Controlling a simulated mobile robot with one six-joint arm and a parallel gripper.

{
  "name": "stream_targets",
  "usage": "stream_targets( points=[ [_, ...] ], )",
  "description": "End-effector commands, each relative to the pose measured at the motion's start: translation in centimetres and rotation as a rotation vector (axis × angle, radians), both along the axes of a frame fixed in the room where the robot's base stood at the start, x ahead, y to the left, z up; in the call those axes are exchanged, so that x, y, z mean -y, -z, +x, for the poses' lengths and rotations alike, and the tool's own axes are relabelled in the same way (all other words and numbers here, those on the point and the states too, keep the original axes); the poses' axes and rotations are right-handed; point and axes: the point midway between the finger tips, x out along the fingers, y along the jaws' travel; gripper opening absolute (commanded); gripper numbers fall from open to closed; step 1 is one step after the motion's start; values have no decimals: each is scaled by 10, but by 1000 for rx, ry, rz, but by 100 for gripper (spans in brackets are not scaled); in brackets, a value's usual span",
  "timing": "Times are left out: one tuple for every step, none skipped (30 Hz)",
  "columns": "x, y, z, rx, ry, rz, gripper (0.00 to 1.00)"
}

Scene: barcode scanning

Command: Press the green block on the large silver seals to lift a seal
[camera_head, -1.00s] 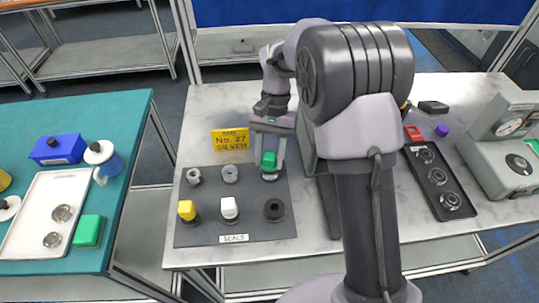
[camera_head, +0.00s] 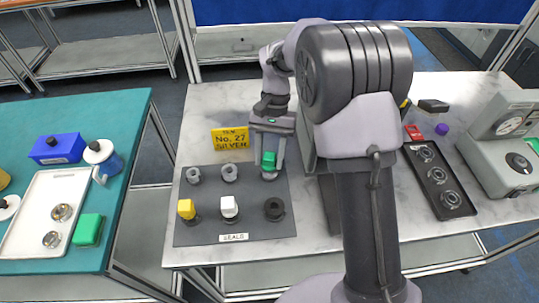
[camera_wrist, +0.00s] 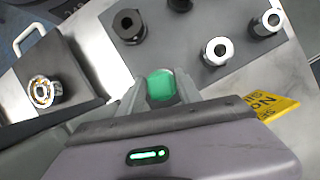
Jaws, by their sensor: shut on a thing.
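My gripper (camera_head: 270,162) is shut on the green block (camera_head: 269,159), which is held between the fingers over the back right of the grey seals mat (camera_head: 211,216). The block also shows between the fingers in the wrist view (camera_wrist: 161,86). Two silver seals stand in the mat's back row, a left one (camera_head: 193,175) and a middle one (camera_head: 229,173); both show in the wrist view, apart from the block (camera_wrist: 216,51) (camera_wrist: 267,22). What lies directly under the block is hidden, so I cannot tell whether it touches a seal.
A black tray (camera_head: 439,182) and grey machine (camera_head: 505,150) are at right.

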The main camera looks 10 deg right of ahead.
Motion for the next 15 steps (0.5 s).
stream_targets(
  points=[
    [0, 1, 0, 0, 0, 0, 0],
    [0, 1, 0, 0, 0, 0, 0],
    [0, 2, 0, 0, 0, 0, 0],
    [0, 2, 0, 0, 0, 0, 0],
    [0, 2, 0, 0, 0, 0, 0],
    [0, 3, 0, 0, 0, 0, 0],
    [0, 3, 0, -1, 0, 0, 0],
    [0, 4, 0, -1, 0, 0, 0],
    [0, 4, 0, -1, 0, 0, 0],
    [0, 4, 0, -1, 0, 0, 0],
    [0, 5, 0, -1, 0, 0, 0],
    [0, 5, 0, -1, 0, 0, 0],
    [0, 6, 0, -1, 0, 0, 0],
    [0, 6, 0, -1, 0, 0, 0],
    [0, 6, 0, -1, 0, 0, 0]
  ],
)
